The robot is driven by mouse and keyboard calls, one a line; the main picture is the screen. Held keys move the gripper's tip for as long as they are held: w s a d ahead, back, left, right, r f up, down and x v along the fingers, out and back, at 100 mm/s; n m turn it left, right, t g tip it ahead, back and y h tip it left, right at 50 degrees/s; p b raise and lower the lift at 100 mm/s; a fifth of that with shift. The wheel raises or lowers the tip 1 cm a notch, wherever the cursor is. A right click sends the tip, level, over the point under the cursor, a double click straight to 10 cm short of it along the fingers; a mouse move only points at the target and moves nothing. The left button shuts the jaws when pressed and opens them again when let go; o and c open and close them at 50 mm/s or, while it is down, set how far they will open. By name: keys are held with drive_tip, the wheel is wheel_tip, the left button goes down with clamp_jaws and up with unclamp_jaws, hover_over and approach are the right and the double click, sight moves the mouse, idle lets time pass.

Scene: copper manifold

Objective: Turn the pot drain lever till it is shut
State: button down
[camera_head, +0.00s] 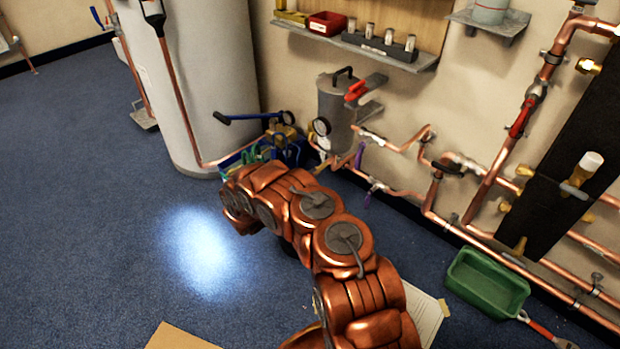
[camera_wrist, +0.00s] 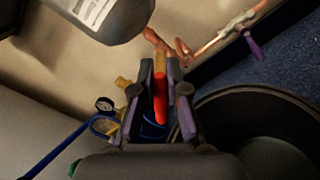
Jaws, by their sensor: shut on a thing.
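The pot (camera_head: 335,112) is a grey cylinder with a black top handle and a gauge, standing by the wall in the head view. Its grey lower body (camera_wrist: 105,12) shows at the top left of the wrist view. An orange-red lever (camera_wrist: 160,85) lies between the two dark fingers of my gripper (camera_wrist: 160,100), below a copper pipe end. The fingers are closed on this lever, one on each side. In the head view my copper-coloured arm blocks the lever, and I cannot make out the gripper there.
A blue-handled pump (camera_head: 280,135) with a gauge stands left of the pot. A copper pipe with a purple valve lever (camera_wrist: 254,46) runs at the upper right. A big white tank (camera_head: 205,80) stands left. A green tray (camera_head: 487,283) lies on the floor; the carpet at left is clear.

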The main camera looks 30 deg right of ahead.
drive_tip(key=m+b, duration=0.3)
drive_tip(key=f+m+b, duration=0.1)
drive_tip(key=m+b, duration=0.2)
drive_tip(key=s+f+m+b, duration=0.1)
drive_tip(key=m+b, duration=0.2)
drive_tip(key=shift+d+m, duration=0.15)
drive_tip(key=shift+m, duration=0.25)
idle(0.4)
drive_tip(key=c, duration=1.2)
unclamp_jaws()
drive_tip(key=shift+w, duration=0.1)
drive_tip(key=v, duration=1.2)
